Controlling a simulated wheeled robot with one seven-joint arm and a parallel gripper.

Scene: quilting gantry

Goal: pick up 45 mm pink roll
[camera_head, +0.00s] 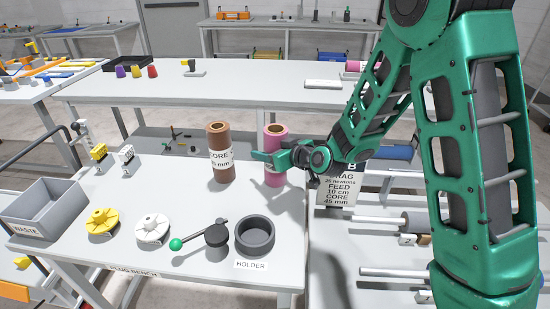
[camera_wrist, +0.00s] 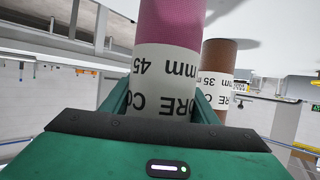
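The 45 mm pink roll (camera_head: 274,176) stands upright on the plug bench, right of the brown roll. In the wrist view the pink roll (camera_wrist: 168,28) appears upside down, its white label reading CORE 45 mm. My gripper (camera_head: 268,158) is at the pink roll's mid height, reaching in from the right. In the wrist view my gripper (camera_wrist: 165,95) has one finger on each side of the roll, with no clear gap. Whether the fingers press on it cannot be told. The roll's lower end is outside the wrist view.
A brown roll (camera_head: 219,138), labelled 35 mm in the wrist view (camera_wrist: 217,57), stands close by on the left. The bench also holds a dark holder ring (camera_head: 255,235), a green-knobbed tool (camera_head: 196,240), yellow (camera_head: 102,222) and white (camera_head: 152,229) plugs, and a grey waste bin (camera_head: 45,205).

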